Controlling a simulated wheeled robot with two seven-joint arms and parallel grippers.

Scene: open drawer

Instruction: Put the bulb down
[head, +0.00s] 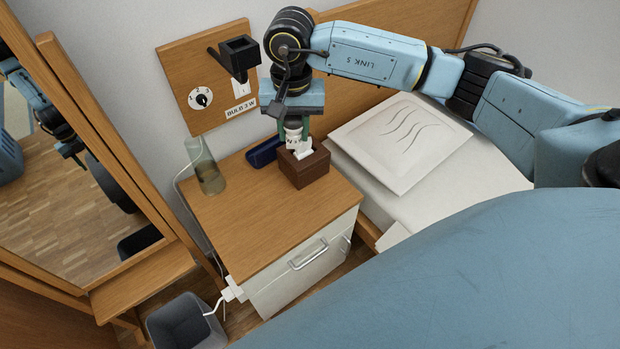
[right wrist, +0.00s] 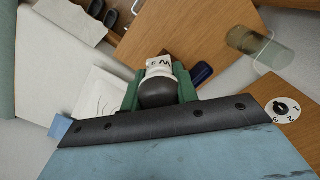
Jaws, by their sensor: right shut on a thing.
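My right gripper (head: 294,128) is shut on the bulb (head: 293,137), holding it over the nightstand. In the right wrist view, green fingers (right wrist: 160,92) flank the bulb (right wrist: 159,67), with its white part marked "3 W" and a dark rounded end nearer the camera. In the head view the bulb is just above or in front of a brown box (head: 307,172) with white material on top; I cannot tell whether they touch. The wooden nightstand top (head: 240,232) lies below. My left gripper is not in view.
A greenish glass (head: 206,172) and a blue case (head: 263,152) stand on the nightstand. A wall panel (head: 180,60) has a dial and a "BULB 3 W" label. A pillow (head: 400,140) is at right, a grey bin (head: 185,322) below. The nightstand's front left is clear.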

